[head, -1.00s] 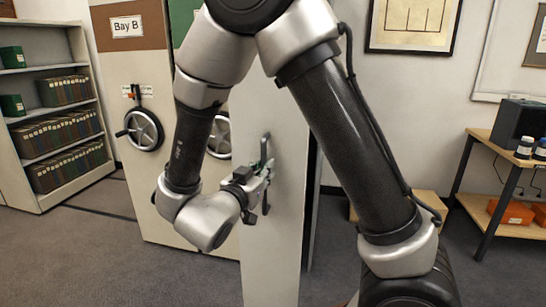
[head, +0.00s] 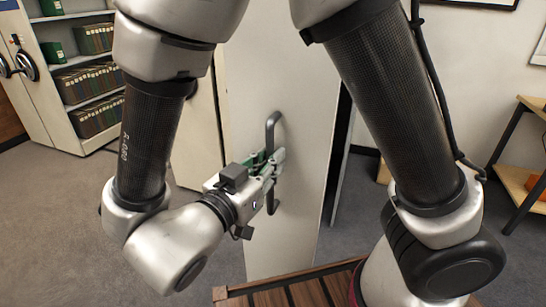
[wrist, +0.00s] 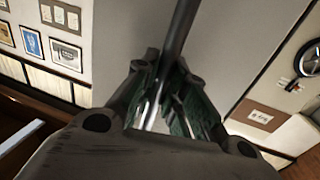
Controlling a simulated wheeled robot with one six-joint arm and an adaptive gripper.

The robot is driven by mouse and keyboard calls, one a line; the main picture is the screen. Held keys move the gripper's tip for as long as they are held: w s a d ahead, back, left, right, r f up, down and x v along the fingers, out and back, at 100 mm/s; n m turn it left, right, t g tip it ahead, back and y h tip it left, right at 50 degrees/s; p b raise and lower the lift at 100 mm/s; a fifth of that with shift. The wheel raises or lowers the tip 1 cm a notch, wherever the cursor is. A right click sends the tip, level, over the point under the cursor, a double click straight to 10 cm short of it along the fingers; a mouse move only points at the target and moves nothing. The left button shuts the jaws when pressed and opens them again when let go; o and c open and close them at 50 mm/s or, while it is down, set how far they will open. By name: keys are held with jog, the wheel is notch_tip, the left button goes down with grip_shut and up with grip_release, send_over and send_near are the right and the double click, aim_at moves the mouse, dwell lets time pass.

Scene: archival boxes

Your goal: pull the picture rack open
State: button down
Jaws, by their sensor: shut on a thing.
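The picture rack's tall pale front panel (head: 285,238) stands upright in the middle of the head view. A dark vertical bar handle (head: 269,131) is fixed to it and runs up through the wrist view (wrist: 181,28). My gripper (head: 272,166) is shut around the middle of this handle, its fingers on both sides of the bar. The handle's upper and lower ends show above and below the fingers. My arm covers part of what lies left of the panel.
A dark gap and another panel edge (head: 341,165) show just right of the rack. A shelf of green and brown boxes (head: 94,80) stands at the back left. A wooden side table (head: 522,186) stands at the right. Grey floor is clear at the left.

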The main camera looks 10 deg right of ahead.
jog(key=c, duration=1.5)
grip_release()
jog(key=shift+o, duration=0.2)
jog(key=v, duration=1.2)
